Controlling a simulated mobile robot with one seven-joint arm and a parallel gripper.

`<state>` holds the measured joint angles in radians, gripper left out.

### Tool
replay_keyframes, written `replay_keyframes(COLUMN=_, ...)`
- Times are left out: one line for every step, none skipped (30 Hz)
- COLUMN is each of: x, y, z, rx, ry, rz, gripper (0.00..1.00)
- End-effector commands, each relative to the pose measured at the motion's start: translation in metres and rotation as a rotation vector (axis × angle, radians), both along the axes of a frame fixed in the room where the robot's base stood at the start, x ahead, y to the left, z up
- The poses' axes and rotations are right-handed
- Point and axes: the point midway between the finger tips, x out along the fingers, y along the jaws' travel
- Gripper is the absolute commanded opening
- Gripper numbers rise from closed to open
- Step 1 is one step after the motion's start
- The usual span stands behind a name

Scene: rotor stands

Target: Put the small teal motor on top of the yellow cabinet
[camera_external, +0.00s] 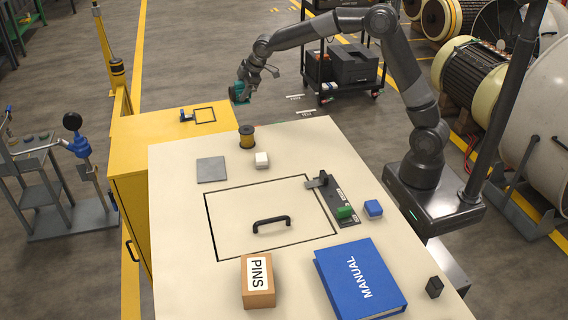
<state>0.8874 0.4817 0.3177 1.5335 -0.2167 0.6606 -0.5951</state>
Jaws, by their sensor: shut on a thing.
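The small teal motor (239,92) is in my gripper (244,86), which is shut on it. My gripper holds it in the air, near the right side of the yellow cabinet as the picture shows it. The yellow cabinet (150,139) stands behind and to the left of the cream workbench. The exact height of the motor above the cabinet cannot be told from this view.
A yellow post (103,45) rises behind the cabinet. A black cart (345,68) stands behind my arm.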

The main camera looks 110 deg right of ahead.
Motion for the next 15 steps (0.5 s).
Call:
replay_keyframes(x=0.004, y=-0.013, z=-0.007, rx=0.006, ry=-0.001, rz=-0.006, gripper=0.0)
replay_keyframes(x=0.006, y=-0.019, z=-0.011, rx=0.009, ry=0.0, rz=-0.009, gripper=0.0)
replay_keyframes(x=0.008, y=-0.028, z=-0.015, rx=0.012, ry=0.0, rz=-0.012, gripper=0.0)
replay_keyframes(x=0.009, y=-0.033, z=-0.018, rx=0.014, ry=-0.001, rz=-0.014, gripper=0.0)
replay_keyframes(x=0.01, y=-0.039, z=-0.021, rx=0.016, ry=0.0, rz=-0.016, gripper=0.0)
replay_keyframes(x=0.011, y=-0.045, z=-0.025, rx=0.017, ry=0.0, rz=-0.019, gripper=0.0)
replay_keyframes(x=0.012, y=-0.05, z=-0.027, rx=0.019, ry=0.0, rz=-0.022, gripper=0.0)
replay_keyframes(x=0.012, y=-0.054, z=-0.029, rx=0.02, ry=-0.001, rz=-0.024, gripper=0.0)
replay_keyframes(x=0.013, y=-0.058, z=-0.032, rx=0.022, ry=0.0, rz=-0.026, gripper=0.0)
replay_keyframes(x=0.013, y=-0.061, z=-0.033, rx=0.024, ry=0.0, rz=-0.028, gripper=0.0)
replay_keyframes(x=0.014, y=-0.063, z=-0.034, rx=0.025, ry=0.0, rz=-0.029, gripper=0.0)
replay_keyframes(x=0.015, y=-0.065, z=-0.035, rx=0.026, ry=0.0, rz=-0.029, gripper=0.0)
replay_keyframes(x=0.016, y=-0.066, z=-0.037, rx=0.027, ry=0.001, rz=-0.03, gripper=0.0)
replay_keyframes(x=0.017, y=-0.066, z=-0.038, rx=0.027, ry=0.001, rz=-0.03, gripper=0.0)
replay_keyframes(x=0.021, y=-0.065, z=-0.041, rx=0.028, ry=0.001, rz=-0.03, gripper=0.0)
